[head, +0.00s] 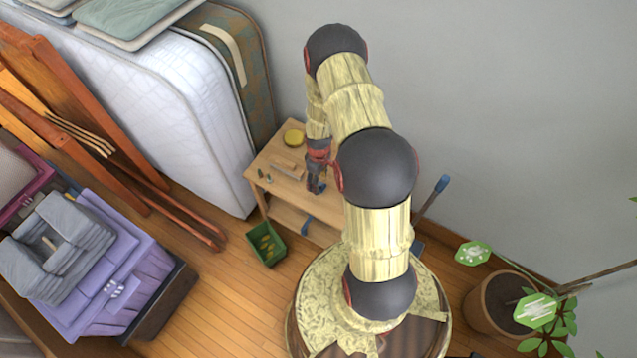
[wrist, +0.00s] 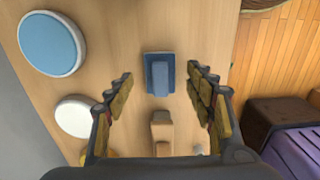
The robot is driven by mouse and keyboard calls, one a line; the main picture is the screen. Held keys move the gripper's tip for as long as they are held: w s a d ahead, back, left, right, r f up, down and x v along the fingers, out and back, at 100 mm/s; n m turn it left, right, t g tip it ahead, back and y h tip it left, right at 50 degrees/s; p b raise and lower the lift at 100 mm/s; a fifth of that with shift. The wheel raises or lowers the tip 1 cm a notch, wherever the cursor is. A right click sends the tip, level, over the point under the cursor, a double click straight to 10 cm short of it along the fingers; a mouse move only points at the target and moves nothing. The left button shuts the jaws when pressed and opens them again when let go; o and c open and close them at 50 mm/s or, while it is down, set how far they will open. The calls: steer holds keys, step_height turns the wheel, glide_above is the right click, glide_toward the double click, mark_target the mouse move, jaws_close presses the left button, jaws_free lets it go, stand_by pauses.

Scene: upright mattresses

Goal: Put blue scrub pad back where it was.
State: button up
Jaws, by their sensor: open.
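The blue scrub pad (wrist: 152,66) looks like a dark blue rectangular pad with a lighter raised block on top. It lies on the light wooden table (wrist: 115,30) in the wrist view. My gripper (wrist: 160,78) is open above it, with the pad showing between the two fingertips. I cannot tell from this view how far above the pad the fingertips are. In the head view my gripper (head: 315,186) points down over the table (head: 283,208), and a bit of blue (head: 321,188) shows beside it, mostly hidden by the arm.
A wooden block (wrist: 161,128), a blue disc (wrist: 50,44) and a white disc (wrist: 74,115) lie near the pad. A yellow round thing (head: 293,137) stands at the table's back. A green bin (head: 265,243) is on the floor; upright mattresses (head: 180,95) stand left of the table.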

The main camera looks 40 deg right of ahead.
step_height(320, 180, up, 10)
stand_by(0.4)
steer(key=shift+s, duration=0.1)
steer(key=s+a+r+m+g+y, duration=0.1)
steer(key=s+a+r+m+g, duration=0.2)
steer(key=s, duration=0.4)
steer(key=s+a+r+t, duration=0.3)
steer(key=a+r, duration=0.3)
steer(key=r, duration=0.8)
steer(key=s+a+r+t, duration=0.2)
steer(key=a+r, duration=0.5)
steer(key=r, duration=0.6)
steer(key=s+a+r+t+h, duration=0.1)
steer(key=s+a+r+t, duration=0.2)
steer(key=r, duration=1.1)
steer(key=s+a, duration=0.1)
steer(key=a, duration=0.2)
steer(key=shift+a+r+m+t, duration=0.15)
steer(key=shift+r+m+t, duration=0.15)
steer(key=shift+m, duration=0.1)
